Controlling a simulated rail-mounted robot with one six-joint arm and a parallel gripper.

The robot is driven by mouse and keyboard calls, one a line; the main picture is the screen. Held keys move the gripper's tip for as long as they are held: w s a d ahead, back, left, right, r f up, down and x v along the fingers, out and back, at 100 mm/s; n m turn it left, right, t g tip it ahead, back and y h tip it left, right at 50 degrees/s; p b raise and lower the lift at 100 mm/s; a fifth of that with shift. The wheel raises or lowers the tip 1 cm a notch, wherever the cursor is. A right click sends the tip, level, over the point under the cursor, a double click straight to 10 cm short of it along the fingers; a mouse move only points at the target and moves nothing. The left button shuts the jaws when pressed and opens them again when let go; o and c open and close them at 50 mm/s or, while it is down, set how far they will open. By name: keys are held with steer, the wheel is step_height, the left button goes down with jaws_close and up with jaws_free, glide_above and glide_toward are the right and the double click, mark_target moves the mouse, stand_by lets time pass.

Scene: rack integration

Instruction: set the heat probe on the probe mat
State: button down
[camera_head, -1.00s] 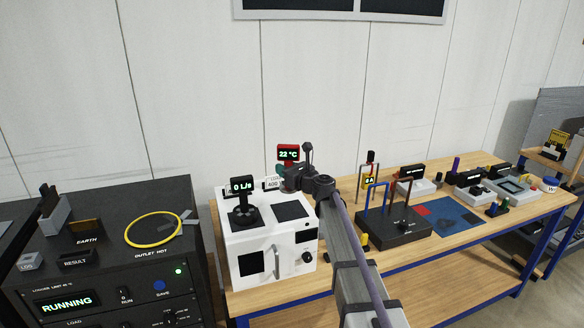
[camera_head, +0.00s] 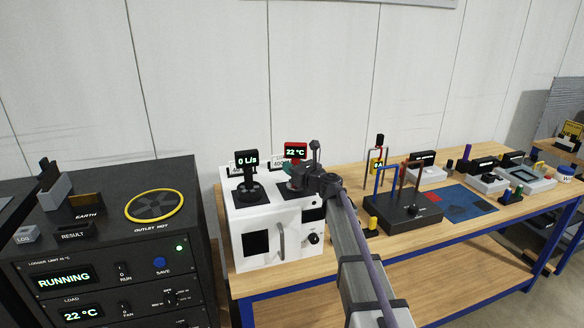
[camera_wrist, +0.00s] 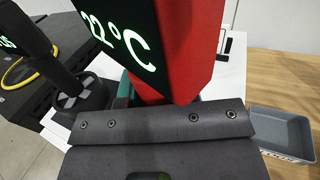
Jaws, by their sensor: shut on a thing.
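The heat probe (camera_head: 295,150) is a red device with a display reading 22 °C. My gripper (camera_head: 303,180) is shut on its lower part and holds it upright over the right side of the white box's top. In the wrist view the red probe (camera_wrist: 190,45) rises behind the dark jaws (camera_wrist: 165,122). A dark square mat (camera_head: 283,189), seemingly the probe mat, lies on the box top below my gripper and is mostly hidden by it. I cannot tell whether the probe's foot touches the mat.
A black meter (camera_head: 247,160) reading 0 L/s stands on the left of the white box (camera_head: 262,238). The logger cabinet (camera_head: 100,240) is further left. A dark stand with hooped rods (camera_head: 402,212) and a blue mat (camera_head: 460,203) are to the right. A grey tray (camera_wrist: 285,128) lies on the bench.

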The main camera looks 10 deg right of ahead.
steer(key=shift+f, duration=0.25)
stand_by(0.3)
steer(key=c, duration=0.8)
jaws_free()
steer(key=shift+s, duration=0.1)
steer(key=v, duration=1)
steer(key=shift+s+d, duration=0.25)
steer(key=shift+s, duration=0.05)
